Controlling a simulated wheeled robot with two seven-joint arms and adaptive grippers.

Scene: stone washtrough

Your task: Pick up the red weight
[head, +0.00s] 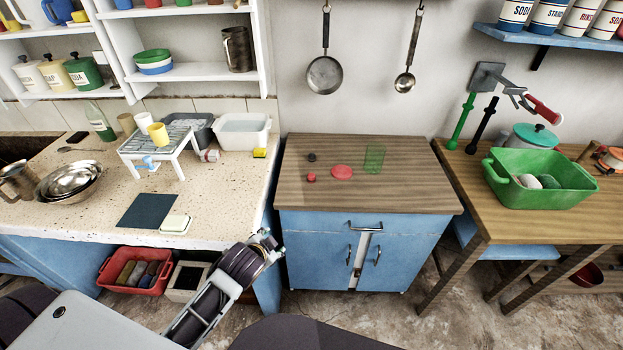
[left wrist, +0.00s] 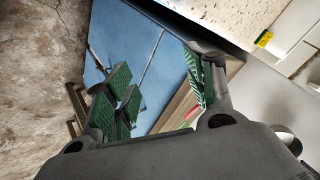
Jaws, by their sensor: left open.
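The red weight (head: 311,177) is a small red piece standing on the wooden top of the blue cabinet (head: 430,185), near its front left. A similar dark weight (head: 311,157) stands behind it. My left gripper (head: 268,240) is in front of the cabinet's left side, apart from the weight and nearer to me. In the left wrist view my left gripper (left wrist: 160,92) is open, with its green pads apart and nothing between them but the blue cabinet front behind. My right gripper is not in view.
A flat red disc (head: 342,172) and a clear green tumbler (head: 374,158) stand right of the weight. The stone counter (head: 100,215) is to the left; a wooden table with a green basin (head: 540,190) is to the right. The cabinet top's front right is clear.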

